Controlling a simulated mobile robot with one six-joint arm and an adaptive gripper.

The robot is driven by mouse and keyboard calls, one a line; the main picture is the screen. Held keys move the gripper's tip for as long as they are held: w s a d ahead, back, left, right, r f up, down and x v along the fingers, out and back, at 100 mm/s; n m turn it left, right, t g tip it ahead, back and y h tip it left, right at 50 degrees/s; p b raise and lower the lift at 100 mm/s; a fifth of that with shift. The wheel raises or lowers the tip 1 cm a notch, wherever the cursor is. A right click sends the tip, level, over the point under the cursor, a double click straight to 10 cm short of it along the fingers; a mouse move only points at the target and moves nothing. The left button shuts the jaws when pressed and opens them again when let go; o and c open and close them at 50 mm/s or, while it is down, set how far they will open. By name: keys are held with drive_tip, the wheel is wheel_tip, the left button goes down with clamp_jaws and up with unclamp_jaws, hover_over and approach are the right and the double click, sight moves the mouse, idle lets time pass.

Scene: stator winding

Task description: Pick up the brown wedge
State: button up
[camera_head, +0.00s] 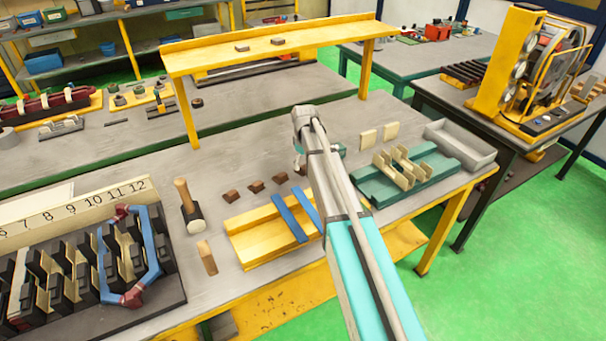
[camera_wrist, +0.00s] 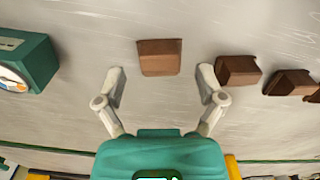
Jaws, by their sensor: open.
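My gripper (camera_wrist: 161,80) is open and empty in the wrist view, its two light fingers spread apart. A brown wedge (camera_wrist: 160,57) lies on the grey tabletop just beyond the fingertips, centred between them and not touched by either. More brown wedges (camera_wrist: 238,70) (camera_wrist: 290,83) lie to its right, with part of another at the right edge. In the head view three brown wedges (camera_head: 231,196) (camera_head: 256,186) (camera_head: 280,177) lie in a row left of my arm. My arm hides much of the gripper there, and I cannot make out the centred wedge.
A teal box with a dial (camera_wrist: 24,62) stands left in the wrist view. In the head view, a mallet (camera_head: 189,207) and yellow tray (camera_head: 250,237) with blue strips stand near the wedges. A green fixture (camera_head: 372,184) and grey bin (camera_head: 470,148) are right; a yellow shelf (camera_head: 210,52) spans behind.

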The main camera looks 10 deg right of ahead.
drive_tip(key=shift+f+b, duration=0.75)
drive_tip(key=shift+f, duration=0.3)
clamp_jaws()
drive_tip(key=shift+r, duration=0.15)
drive_tip(key=shift+r+p, duration=0.95)
drive_tip(key=shift+p, duration=0.1)
drive_tip(key=s+r+p, duration=1.1)
drive_tip(key=s, duration=0.3)
